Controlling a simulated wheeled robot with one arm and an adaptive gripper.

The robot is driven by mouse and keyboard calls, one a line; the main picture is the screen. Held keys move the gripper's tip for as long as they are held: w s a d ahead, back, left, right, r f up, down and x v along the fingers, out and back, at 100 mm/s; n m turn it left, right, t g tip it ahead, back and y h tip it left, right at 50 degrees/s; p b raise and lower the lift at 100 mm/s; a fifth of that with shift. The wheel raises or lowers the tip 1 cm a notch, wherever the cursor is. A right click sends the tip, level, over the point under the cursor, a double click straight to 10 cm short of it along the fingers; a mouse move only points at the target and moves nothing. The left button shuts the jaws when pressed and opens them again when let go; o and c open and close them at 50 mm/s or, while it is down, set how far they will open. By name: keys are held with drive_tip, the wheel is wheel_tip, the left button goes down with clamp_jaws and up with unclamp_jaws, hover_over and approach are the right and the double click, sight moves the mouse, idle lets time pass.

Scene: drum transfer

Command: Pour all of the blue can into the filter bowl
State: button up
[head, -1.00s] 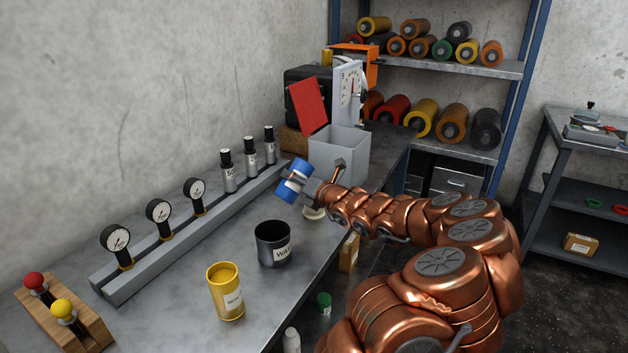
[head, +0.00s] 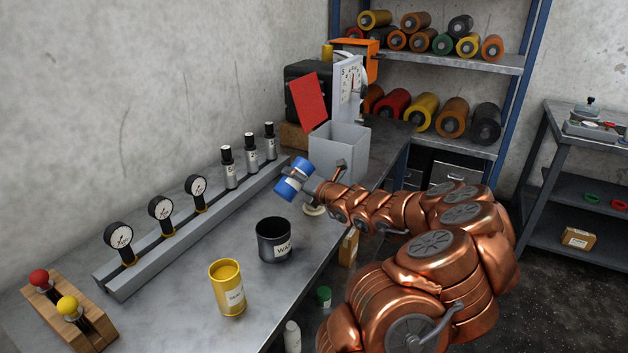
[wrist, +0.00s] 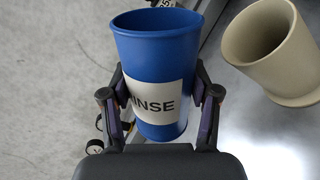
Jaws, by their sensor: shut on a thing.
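The blue can (head: 291,180), labelled "RINSE", is in my gripper above the bench. It also shows in the wrist view (wrist: 158,60), with its open rim toward the top and its contents hidden. In the head view the can leans. My gripper (wrist: 160,98) is shut around the can's sides, one finger on each side of the label. A beige flared vessel (wrist: 262,62), possibly the filter bowl, stands right of the can in the wrist view, apart from it. In the head view only a pale part (head: 315,210) shows below my gripper.
A black can (head: 273,250) with a partly readable label and a yellow can (head: 227,290) stand on the bench (head: 180,310). A rail of gauges (head: 190,238) runs along the wall side. A grey open box (head: 340,150) stands behind my gripper. Clear bench lies left of the black can.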

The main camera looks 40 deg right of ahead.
drive_tip(key=shift+f+m+y+p, duration=0.15)
drive_tip(key=shift+f+m+p, duration=0.1)
drive_tip(key=shift+m+p, duration=0.55)
drive_tip(key=shift+f+m+y+p, duration=0.2)
drive_tip(key=shift+m+p, duration=0.3)
drive_tip(key=shift+p, duration=0.55)
drive_tip(key=d+r+m+p, duration=0.1)
drive_tip(key=p, duration=0.6)
idle(0.5)
drive_tip(key=shift+d+r+m+y+p, duration=0.2)
drive_tip(key=shift+m+p, duration=0.4)
drive_tip(key=shift+p, duration=1.1)
drive_tip(key=shift+d+r+m+y+p, duration=0.2)
drive_tip(key=shift+m+p, duration=0.4)
drive_tip(key=shift+p, duration=1.1)
drive_tip(key=shift+a+f+h+b, duration=0.15)
drive_tip(key=shift+f+h+b, duration=0.1)
drive_tip(key=shift+b, duration=0.45)
drive_tip(key=f+n+b, duration=0.1)
drive_tip(key=b, duration=0.3)
drive_tip(key=shift+a, duration=0.1)
drive_tip(key=b, duration=0.2)
drive_tip(key=n+b, duration=0.1)
drive_tip(key=shift+a+f+b, duration=0.15)
drive_tip(key=shift+a+b, duration=0.1)
drive_tip(key=shift+b, duration=0.15)
drive_tip(key=shift+r, duration=0.3)
